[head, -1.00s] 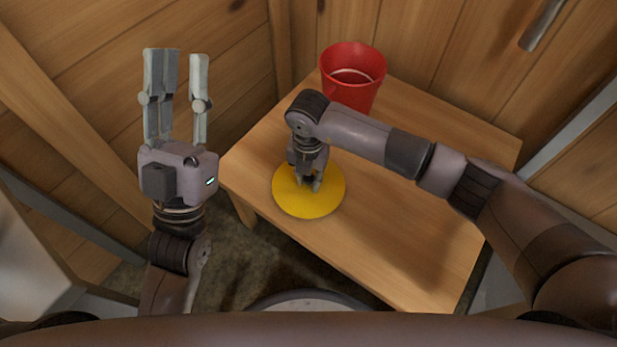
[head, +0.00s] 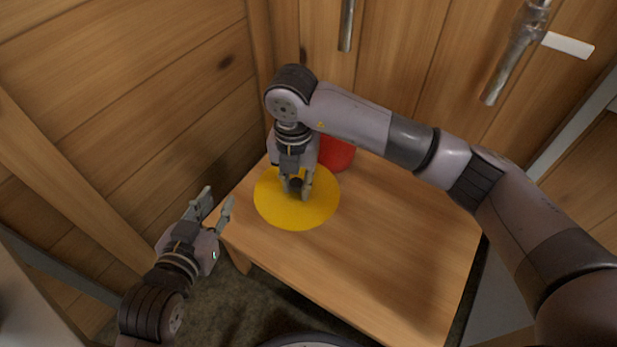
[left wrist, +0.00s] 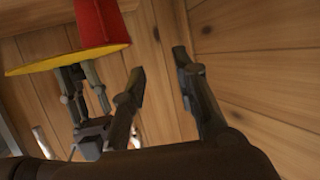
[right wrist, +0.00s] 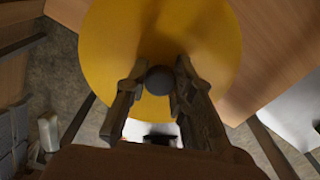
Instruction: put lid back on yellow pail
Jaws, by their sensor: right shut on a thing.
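The yellow lid (head: 322,212) is a round disc with a dark knob (right wrist: 158,80) at its centre. My right gripper (head: 297,190) points down and is shut on that knob. The lid looks raised off the table, beside the red pail (head: 340,155), whose upper part is hidden by my right arm. In the left wrist view the lid (left wrist: 50,63) and the red pail (left wrist: 97,22) overlap, so I cannot tell whether they touch. No yellow pail shows. My left gripper (head: 214,200) is open and empty, left of the table's edge.
The wooden table (head: 390,240) is clear at its front and right. Wooden walls (head: 130,90) stand close on the left, and wooden panels with metal handles (head: 347,25) close behind. A white piece (head: 568,44) sticks out at the upper right.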

